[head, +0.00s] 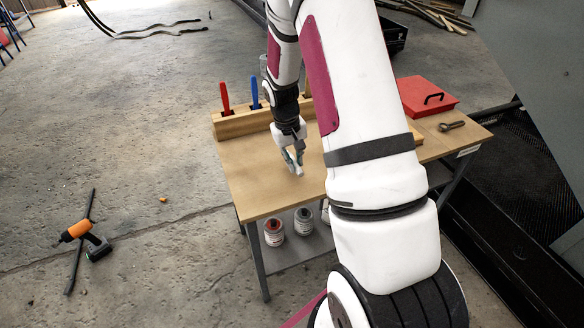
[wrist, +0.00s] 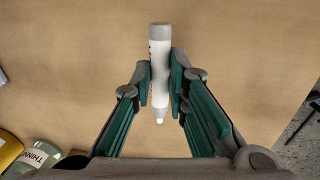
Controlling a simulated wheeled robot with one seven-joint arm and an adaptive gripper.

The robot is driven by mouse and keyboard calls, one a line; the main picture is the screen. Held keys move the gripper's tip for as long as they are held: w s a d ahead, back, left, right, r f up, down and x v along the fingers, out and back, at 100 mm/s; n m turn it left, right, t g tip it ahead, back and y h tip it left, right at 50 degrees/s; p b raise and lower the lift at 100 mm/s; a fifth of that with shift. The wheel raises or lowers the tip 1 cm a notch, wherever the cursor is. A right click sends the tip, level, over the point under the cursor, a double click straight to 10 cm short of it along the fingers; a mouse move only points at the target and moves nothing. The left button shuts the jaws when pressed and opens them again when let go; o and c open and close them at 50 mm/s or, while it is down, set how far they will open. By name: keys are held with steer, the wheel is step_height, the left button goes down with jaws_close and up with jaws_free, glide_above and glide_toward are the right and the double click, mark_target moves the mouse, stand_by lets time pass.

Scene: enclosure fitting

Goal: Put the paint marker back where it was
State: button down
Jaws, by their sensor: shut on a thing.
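The paint marker (wrist: 160,90) is a white cylinder with a grey end and a small white tip. In the wrist view it stands lengthwise between the two green finger pads of my gripper (wrist: 162,85), which is shut on it. In the head view my gripper (head: 293,160) is low over the left part of the wooden table top (head: 262,189). The marker is small there and mostly hidden by the fingers. I cannot tell whether it touches the table.
A wooden rack (head: 236,124) at the table's back edge holds a red-handled tool (head: 225,97) and a blue-handled tool (head: 254,92). A red box (head: 426,95) and a metal tool (head: 452,126) are at the right. Cans (head: 274,232) stand on the lower shelf. A drill (head: 84,237) lies on the floor.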

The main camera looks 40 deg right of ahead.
mark_target(293, 175)
steer(key=shift+w, duration=0.35)
steer(key=shift+f, duration=1.75)
steer(key=shift+f, duration=0.1)
steer(key=c, duration=1.6)
jaws_free()
steer(key=shift+f, duration=0.1)
steer(key=shift+o, duration=0.2)
steer(key=shift+a, duration=0.1)
